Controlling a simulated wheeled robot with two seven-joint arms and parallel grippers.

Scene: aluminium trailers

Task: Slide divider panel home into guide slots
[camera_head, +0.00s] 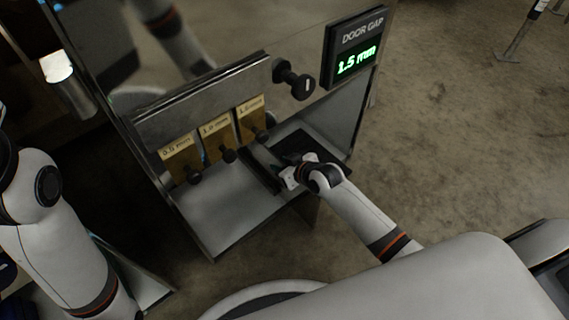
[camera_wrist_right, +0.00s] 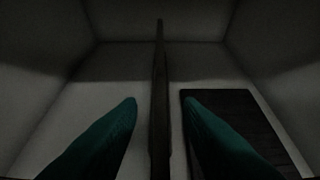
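The divider panel (camera_wrist_right: 160,95) shows in the right wrist view as a thin dark upright edge running down the middle. My right gripper (camera_wrist_right: 160,102) is open, with one teal finger on each side of the panel and a visible gap on both sides. In the head view the panel (camera_head: 263,170) appears as a dark strip in the box, beside my right gripper (camera_head: 280,174). The guide slots cannot be made out. My left arm comes in at the left, but its gripper is not in view.
A dark flat mat (camera_wrist_right: 235,125) lies on the pale floor right of the panel. Tan gauge plates labelled 0.5 mm (camera_head: 180,160), 1.0 mm (camera_head: 216,138) and a third (camera_head: 250,115) hang behind. A "DOOR GAP 1.5 mm" display (camera_head: 356,52) stands above; a black knob (camera_head: 293,80) juts out.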

